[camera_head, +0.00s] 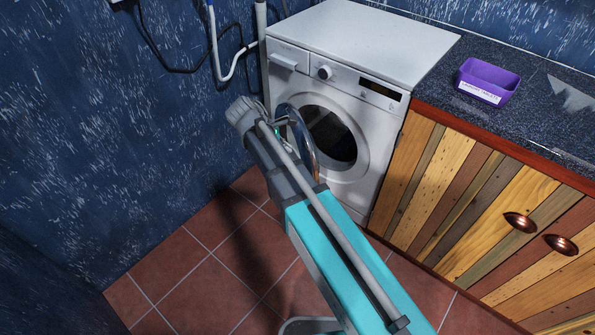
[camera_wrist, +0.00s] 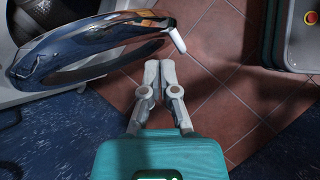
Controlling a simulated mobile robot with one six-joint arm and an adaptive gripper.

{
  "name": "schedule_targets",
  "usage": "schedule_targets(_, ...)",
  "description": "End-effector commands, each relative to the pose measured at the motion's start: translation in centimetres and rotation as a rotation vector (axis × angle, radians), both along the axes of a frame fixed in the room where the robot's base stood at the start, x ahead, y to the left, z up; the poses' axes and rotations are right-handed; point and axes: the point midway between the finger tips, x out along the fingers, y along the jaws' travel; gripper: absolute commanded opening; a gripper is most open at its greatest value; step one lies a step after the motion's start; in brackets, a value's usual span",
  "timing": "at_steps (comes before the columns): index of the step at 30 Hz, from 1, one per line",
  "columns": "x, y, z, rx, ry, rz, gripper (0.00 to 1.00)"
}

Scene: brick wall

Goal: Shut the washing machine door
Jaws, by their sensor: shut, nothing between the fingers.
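The white washing machine (camera_head: 345,35) stands against the blue wall, its dark round opening (camera_head: 330,135) uncovered. Its door (camera_head: 309,150) stands open, swung out from the front and seen nearly edge-on in the head view, partly hidden by my arm. In the wrist view the door (camera_wrist: 90,55) is a glossy dark glass bowl with a chrome rim and a small pale latch piece (camera_wrist: 177,39) at its free end. My gripper (camera_wrist: 160,64) is shut and empty, with its fingertips just beside the door's rim near that end; contact cannot be told. My arm mostly hides the gripper in the head view.
A wooden cabinet (camera_head: 480,200) with a dark countertop (camera_head: 535,110) adjoins the machine on the right. A purple box (camera_head: 488,80) stands on the countertop. Pipes and a hose (camera_head: 225,65) run along the blue wall at left. The tiled floor (camera_head: 210,270) in front is clear.

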Motion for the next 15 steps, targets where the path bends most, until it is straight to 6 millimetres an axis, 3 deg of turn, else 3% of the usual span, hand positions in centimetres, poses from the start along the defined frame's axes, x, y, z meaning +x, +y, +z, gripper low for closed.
schedule_targets(1,0.4,1.5,-1.8,-0.029,0.015,0.049,0.00)
schedule_targets(6,0.8,4.8,-3.4,-0.115,0.064,0.189,0.00)
schedule_targets(15,0.8,7.5,-4.3,-0.192,0.107,0.299,0.00)
